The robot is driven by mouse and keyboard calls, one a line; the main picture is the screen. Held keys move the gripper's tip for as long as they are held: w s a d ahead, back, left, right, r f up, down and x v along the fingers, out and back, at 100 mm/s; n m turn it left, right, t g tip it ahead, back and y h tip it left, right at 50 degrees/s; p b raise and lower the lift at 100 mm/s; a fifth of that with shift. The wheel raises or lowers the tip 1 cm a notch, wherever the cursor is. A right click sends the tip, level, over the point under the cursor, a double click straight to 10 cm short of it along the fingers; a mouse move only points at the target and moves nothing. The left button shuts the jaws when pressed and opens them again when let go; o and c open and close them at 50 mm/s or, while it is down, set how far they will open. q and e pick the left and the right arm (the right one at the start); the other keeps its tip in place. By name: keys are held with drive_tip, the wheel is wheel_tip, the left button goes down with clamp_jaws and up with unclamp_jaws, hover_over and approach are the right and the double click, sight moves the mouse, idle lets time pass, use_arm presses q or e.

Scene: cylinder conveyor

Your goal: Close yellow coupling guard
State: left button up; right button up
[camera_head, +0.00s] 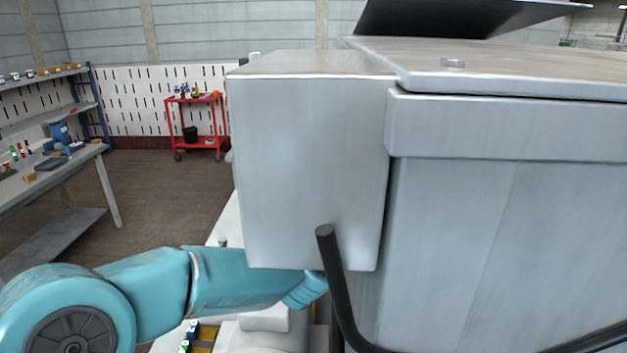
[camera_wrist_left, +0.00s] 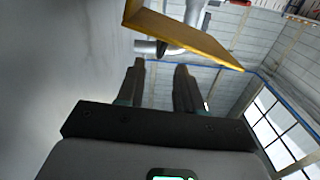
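A yellow panel, which looks like the coupling guard (camera_wrist_left: 160,26), shows at the top of the left wrist view, tilted, just beyond my fingertips. My left gripper (camera_wrist_left: 158,68) has its two dark fingers apart with nothing visible between them. I see no clear contact between the fingers and the panel. In the head view my teal left arm reaches in from the left and passes behind a grey box, which hides the gripper. The guard cannot be made out there. My right gripper is in neither view.
The large grey box (camera_head: 305,165) and the grey cabinet (camera_head: 480,240) block the middle and right. A black bent bar (camera_head: 335,275) stands in front. A workbench (camera_head: 60,215) and a red cart (camera_head: 196,122) are farther left, with open floor (camera_head: 160,200) between.

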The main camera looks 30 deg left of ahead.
use_arm(q)
drive_tip(key=p+x, duration=0.1)
drive_tip(key=x, duration=0.6)
drive_tip(key=shift+r+p, duration=0.15)
drive_tip(key=shift+p, duration=0.15)
drive_tip(key=shift+w, duration=0.3)
drive_tip(key=shift+s+r, duration=0.1)
drive_tip(key=shift+s, duration=0.15)
drive_tip(key=shift+w, duration=0.15)
clamp_jaws()
